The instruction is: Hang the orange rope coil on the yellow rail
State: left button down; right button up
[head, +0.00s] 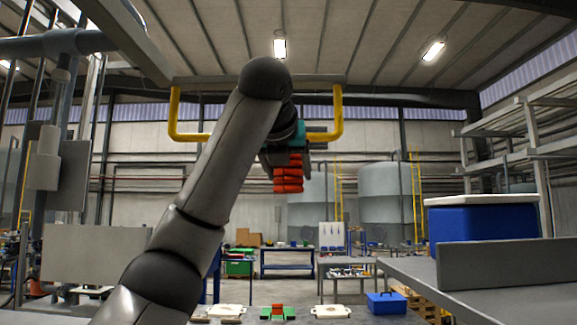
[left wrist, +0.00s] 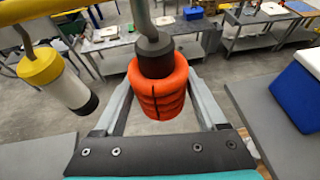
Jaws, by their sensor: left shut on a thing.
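The orange rope coil (head: 288,180) shows as a stack of orange loops just below my raised left gripper (head: 284,155). In the left wrist view the coil (left wrist: 158,92) sits between the two grey fingers of my left gripper (left wrist: 160,88), which is shut on it. A dark cylinder (left wrist: 152,54) on a grey rod overlaps the coil's top there; I cannot tell whether they touch. The yellow rail (head: 325,136) runs behind my arm, which hides its middle. It also shows at the top left of the left wrist view (left wrist: 50,8). My right gripper is out of view.
A yellow, white and black cylinder (left wrist: 58,80) hangs left of the coil in the left wrist view. At right, a blue box with a white lid (head: 484,220) stands behind a grey upright panel (head: 505,263). Workbenches stand farther back.

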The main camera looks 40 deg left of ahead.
pick_arm(q)
jog(key=p+x, duration=0.1)
jog(key=x, duration=0.5)
jog(key=shift+a, duration=0.5)
dwell(0.4)
jog(key=shift+f, duration=0.15)
grip_release()
jog(key=shift+f, duration=0.1)
